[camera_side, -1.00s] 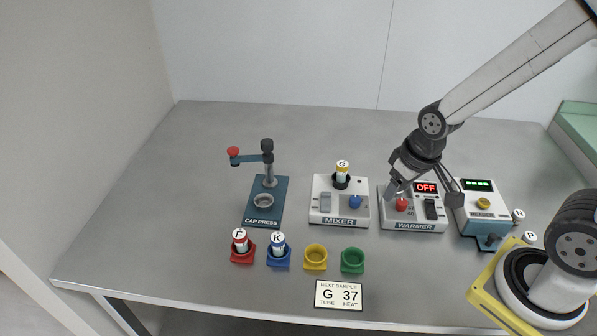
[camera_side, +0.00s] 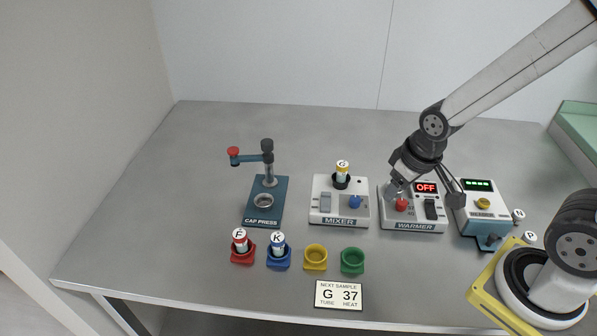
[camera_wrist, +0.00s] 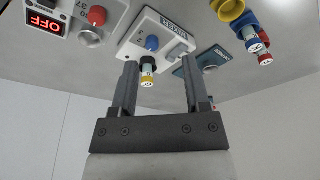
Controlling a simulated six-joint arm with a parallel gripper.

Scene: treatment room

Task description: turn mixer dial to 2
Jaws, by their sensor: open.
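The white mixer (camera_side: 340,208) stands mid-table with its label facing the front. Its blue dial (camera_side: 355,202) is on the right of its top; the dial's setting is too small to read. A yellow-banded tube G (camera_side: 342,171) stands in the mixer's dark holder. In the wrist view the blue dial (camera_wrist: 152,43) and the tube (camera_wrist: 147,80) show between or near my fingers. My gripper (camera_side: 424,193) is open and empty, above the warmer and right of the mixer. In the wrist view my gripper (camera_wrist: 160,66) has its fingers wide apart, touching nothing visible.
The warmer (camera_side: 413,226) reads OFF and has a red knob (camera_side: 402,204). A cap press (camera_side: 264,215) stands to the left. Red, blue, yellow (camera_side: 316,258) and green (camera_side: 352,261) holders line the front, with tubes F and K in two. A card (camera_side: 338,295) reads G 37.

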